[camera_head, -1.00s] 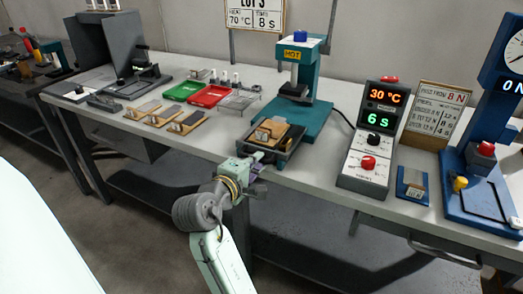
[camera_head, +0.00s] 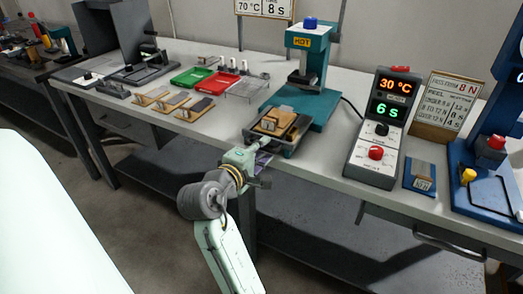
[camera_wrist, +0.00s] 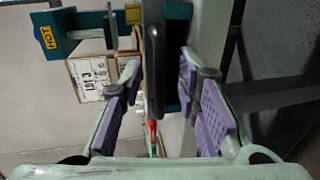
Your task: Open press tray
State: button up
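The press (camera_head: 312,85) is teal with a blue knob and a yellow HOT label. Its dark press tray (camera_head: 291,149) lies low at the front, near the table edge, with a tan wooden mould (camera_head: 276,121) on it. My gripper (camera_head: 262,152) is at the tray's front in the head view. In the wrist view the two purple-padded fingers (camera_wrist: 158,98) are apart, and a dark rounded bar (camera_wrist: 155,70), apparently the tray's handle or front, stands between them with gaps on both sides. The press also shows at the upper left (camera_wrist: 65,35). Contact with the tray cannot be seen.
A control box (camera_head: 383,125) reading 30 °C and 6 s stands right of the press. Green (camera_head: 191,77) and red (camera_head: 213,90) trays, a wire rack (camera_head: 248,89) and several wooden pieces lie left. A blue device (camera_head: 487,160) is far right. Floor before the table is free.

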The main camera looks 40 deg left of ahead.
jog(key=v, duration=1.2)
jog(key=shift+r, duration=0.1)
